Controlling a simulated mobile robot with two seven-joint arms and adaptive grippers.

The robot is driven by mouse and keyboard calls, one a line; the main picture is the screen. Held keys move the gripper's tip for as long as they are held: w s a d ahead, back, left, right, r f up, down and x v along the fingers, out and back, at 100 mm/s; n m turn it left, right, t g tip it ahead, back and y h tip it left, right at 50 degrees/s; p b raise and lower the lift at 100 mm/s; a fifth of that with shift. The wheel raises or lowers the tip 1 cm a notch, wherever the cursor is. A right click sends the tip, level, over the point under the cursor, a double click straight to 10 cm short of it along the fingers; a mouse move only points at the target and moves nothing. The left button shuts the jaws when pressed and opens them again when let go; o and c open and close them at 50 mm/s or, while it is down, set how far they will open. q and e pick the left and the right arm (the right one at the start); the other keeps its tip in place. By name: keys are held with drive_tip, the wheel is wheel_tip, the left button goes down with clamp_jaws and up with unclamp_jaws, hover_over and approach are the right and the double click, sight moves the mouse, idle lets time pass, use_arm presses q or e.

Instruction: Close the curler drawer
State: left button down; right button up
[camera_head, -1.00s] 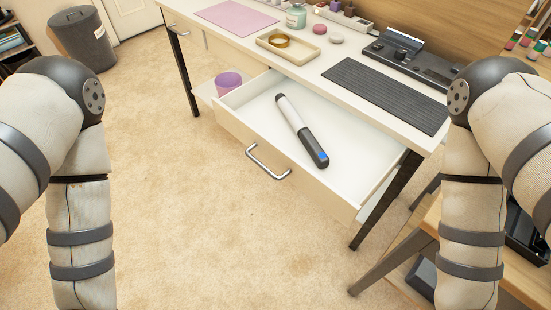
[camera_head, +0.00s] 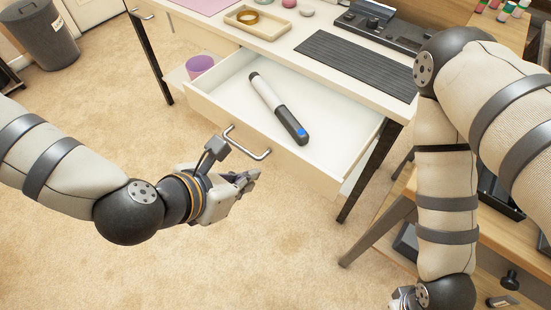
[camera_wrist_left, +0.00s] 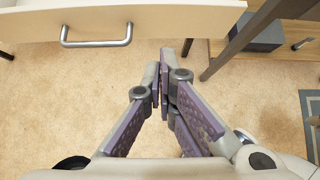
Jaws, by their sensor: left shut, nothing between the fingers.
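The white drawer (camera_head: 312,172) under the desk is pulled well open. The curler (camera_head: 277,108), a white and dark wand with a blue end, lies inside it. The metal handle (camera_head: 246,148) is on the drawer front. My left gripper (camera_head: 252,176) is shut and empty, just in front of and below the handle, apart from the drawer front. In the left wrist view, its fingertips (camera_wrist_left: 161,72) are together, with the handle (camera_wrist_left: 97,43) ahead to the left and the drawer front (camera_wrist_left: 190,20) at the top. My right gripper is mostly cut off at the bottom edge.
The desk top holds a dark ribbed mat (camera_head: 357,62), a tray with a gold ring (camera_head: 257,22) and a black device (camera_head: 380,25). A purple cup (camera_head: 199,66) stands on a shelf beside the drawer. A wooden side table (camera_head: 485,262) is at right. The carpet before the drawer is clear.

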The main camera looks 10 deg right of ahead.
use_arm(q)
drive_tip(key=b, duration=0.1)
approach(288, 160)
wheel_tip(288, 160, down, 4)
drive_tip(key=shift+w+d+r, duration=0.15)
drive_tip(key=shift+w+d, duration=0.4)
drive_tip(key=shift+w, duration=0.05)
drive_tip(key=shift+w+d+r, duration=0.2)
drive_tip(key=shift+w+d, duration=0.35)
drive_tip(key=shift+d, duration=0.05)
use_arm(e)
drive_tip(key=shift+s+f+g, duration=0.3)
drive_tip(key=shift+s+f, duration=0.5)
